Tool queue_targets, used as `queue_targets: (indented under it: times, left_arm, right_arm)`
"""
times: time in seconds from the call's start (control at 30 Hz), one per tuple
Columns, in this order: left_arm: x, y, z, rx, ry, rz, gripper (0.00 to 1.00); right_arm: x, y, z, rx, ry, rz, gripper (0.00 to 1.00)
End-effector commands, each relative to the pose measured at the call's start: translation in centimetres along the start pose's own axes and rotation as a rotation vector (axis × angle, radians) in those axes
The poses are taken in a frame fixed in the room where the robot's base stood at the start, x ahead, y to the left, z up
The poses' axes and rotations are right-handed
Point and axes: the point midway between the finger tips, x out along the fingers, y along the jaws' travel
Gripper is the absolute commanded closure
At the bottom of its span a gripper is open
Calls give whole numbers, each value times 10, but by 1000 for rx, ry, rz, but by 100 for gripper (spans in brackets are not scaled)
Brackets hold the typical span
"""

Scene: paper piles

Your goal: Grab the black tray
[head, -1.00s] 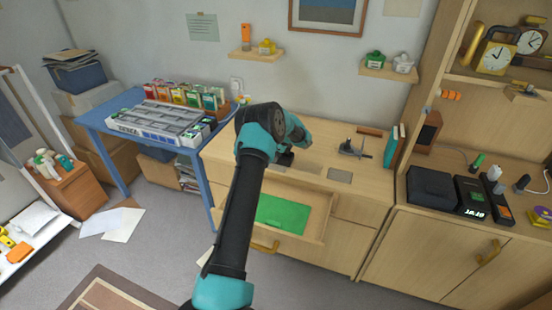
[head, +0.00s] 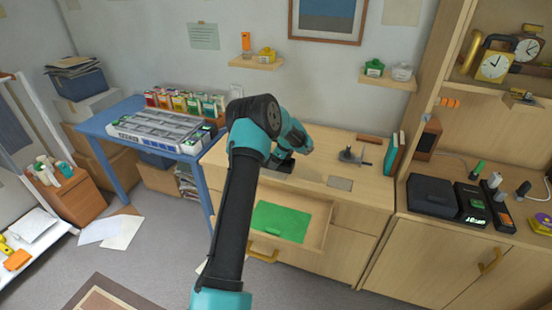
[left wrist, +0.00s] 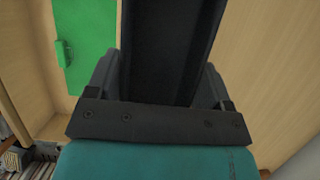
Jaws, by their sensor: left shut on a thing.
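The black tray (left wrist: 168,45) is between the fingers of my left gripper (left wrist: 160,80) in the left wrist view and fills the space between them. Its far end runs out of the top of that view. In the head view my left gripper (head: 284,158) is over the wooden cabinet's top, near the open drawer, with a dark piece below it. My own arm hides part of this area. I cannot tell whether the tray touches the cabinet. My right gripper is not in view.
The drawer (head: 318,226) is open and holds a green sheet (head: 280,222). A clamp-like tool (head: 355,155) and a teal book (head: 392,154) stand right of my gripper. A blue table (head: 95,119) with a grey organiser is at left.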

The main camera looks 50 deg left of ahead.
Motion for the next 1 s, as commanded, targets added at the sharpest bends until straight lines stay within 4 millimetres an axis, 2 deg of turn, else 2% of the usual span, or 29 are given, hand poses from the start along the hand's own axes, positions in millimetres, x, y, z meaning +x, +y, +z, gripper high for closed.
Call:
queue_targets:
  times: [0.4,0.6,0.8,1.0]
  left_arm:
    - [-19,74,-24,3,0,0,52]
    - [-25,101,-33,2,0,0,52]
    - [-28,112,-37,1,0,-1,52]
    - [-28,113,-38,0,0,-1,52]
  right_arm:
    - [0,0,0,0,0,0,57]
    - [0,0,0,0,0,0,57]
    - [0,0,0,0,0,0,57]
    - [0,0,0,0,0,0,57]
